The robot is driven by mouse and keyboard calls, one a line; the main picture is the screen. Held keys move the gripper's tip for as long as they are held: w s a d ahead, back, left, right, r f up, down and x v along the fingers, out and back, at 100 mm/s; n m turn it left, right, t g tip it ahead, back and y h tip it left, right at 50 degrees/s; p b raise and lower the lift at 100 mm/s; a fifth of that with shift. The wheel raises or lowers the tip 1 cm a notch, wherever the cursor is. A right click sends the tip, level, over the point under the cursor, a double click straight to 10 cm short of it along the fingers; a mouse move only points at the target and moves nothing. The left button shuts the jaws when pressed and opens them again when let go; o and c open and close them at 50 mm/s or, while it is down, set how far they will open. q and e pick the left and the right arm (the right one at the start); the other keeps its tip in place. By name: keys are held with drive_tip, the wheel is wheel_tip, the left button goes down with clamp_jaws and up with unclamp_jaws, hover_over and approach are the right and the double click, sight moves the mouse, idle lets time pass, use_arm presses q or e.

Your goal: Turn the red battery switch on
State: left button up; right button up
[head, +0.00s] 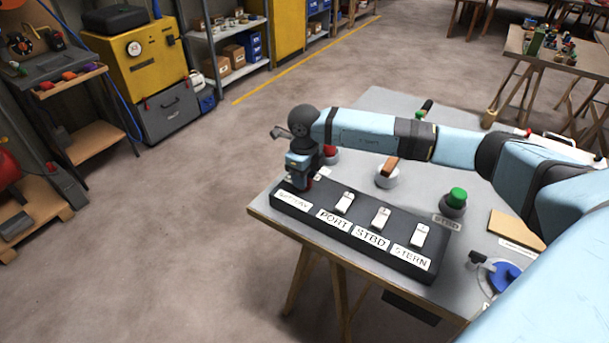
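A black switch panel (345,236) lies along the front edge of the grey table. Its leftmost label is partly legible and seems to read BATTERY. The others read PORT, STBD and STERN, each with a white rocker switch behind it. My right gripper (302,178) points down at the panel's left end, over the place behind the leftmost label. A bit of red, apparently the red battery switch (306,184), shows at its fingertips, mostly hidden by the gripper. I cannot tell whether the fingers hold it or which way it is turned. My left gripper is out of view.
On the table (390,106) stand a green button (457,196) on a dark base, a round white base (387,178) with a brown handle, and a blue round valve (504,275). A red part (330,150) shows partly behind my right arm. Floor left of the table is clear.

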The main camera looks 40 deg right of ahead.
wheel_tip(320, 180, up, 14)
idle(0.6)
drive_tip(key=shift+s+f, duration=0.1)
drive_tip(key=shift+f, duration=0.1)
idle(0.3)
